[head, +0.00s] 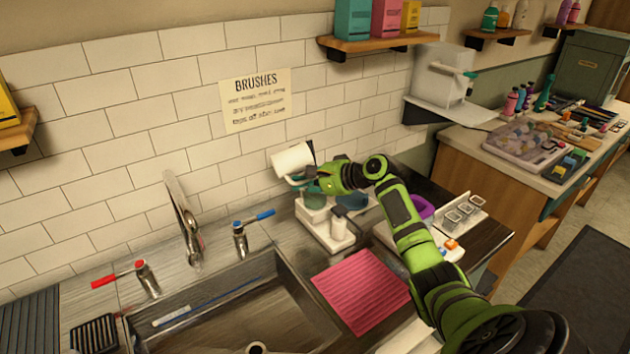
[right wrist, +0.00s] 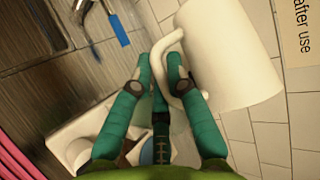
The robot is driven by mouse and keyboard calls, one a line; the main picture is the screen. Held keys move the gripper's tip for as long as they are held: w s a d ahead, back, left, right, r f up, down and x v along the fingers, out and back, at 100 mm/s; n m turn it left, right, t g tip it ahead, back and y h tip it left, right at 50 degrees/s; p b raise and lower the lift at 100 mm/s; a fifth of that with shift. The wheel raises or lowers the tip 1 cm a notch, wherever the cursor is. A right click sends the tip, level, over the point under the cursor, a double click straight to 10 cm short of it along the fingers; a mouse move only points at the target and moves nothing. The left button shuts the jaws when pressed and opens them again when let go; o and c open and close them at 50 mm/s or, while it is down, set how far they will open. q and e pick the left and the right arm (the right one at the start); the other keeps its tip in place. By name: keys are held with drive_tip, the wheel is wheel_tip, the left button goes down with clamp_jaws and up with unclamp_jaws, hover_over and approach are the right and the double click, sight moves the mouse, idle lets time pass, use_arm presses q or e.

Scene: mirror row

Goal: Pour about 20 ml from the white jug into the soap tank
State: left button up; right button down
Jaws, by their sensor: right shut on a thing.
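The white jug (head: 293,158) is in the air in front of the tiled wall, above the sink's back ledge. It looks tilted well over to one side in the head view. My right gripper (right wrist: 160,70) is shut on its handle, and the jug's body (right wrist: 232,50) fills the upper right of the right wrist view. The jug's inside and any liquid are hidden. Below the gripper is a white stand (head: 318,222) with teal-topped parts and a small white bottle (head: 338,228). I cannot tell for sure which part is the soap tank. My left gripper is out of view.
The metal sink (head: 230,310) lies in front, with a faucet (head: 185,220) and red and blue taps. A pink cloth (head: 360,290) lies at its right. A purple bowl (head: 422,208) stands beyond my arm. A wall shelf (head: 375,43) hangs above.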

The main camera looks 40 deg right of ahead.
wheel_tip(320, 180, up, 2)
drive_tip(key=shift+r+n+g+h+p, duration=0.1)
drive_tip(key=shift+n+g+h+p, duration=0.2)
drive_tip(key=shift+p, duration=0.85)
drive_tip(key=p, duration=0.2)
drive_tip(key=n+g+h+p, duration=0.1)
drive_tip(key=p, duration=0.2)
drive_tip(key=shift+d+f+h, duration=0.15)
drive_tip(key=shift+f+h, duration=0.05)
drive_tip(key=shift+h, duration=0.1)
drive_tip(key=shift+s+f, duration=0.1)
drive_tip(key=shift+f, duration=0.4)
drive_tip(key=shift+d, duration=0.1)
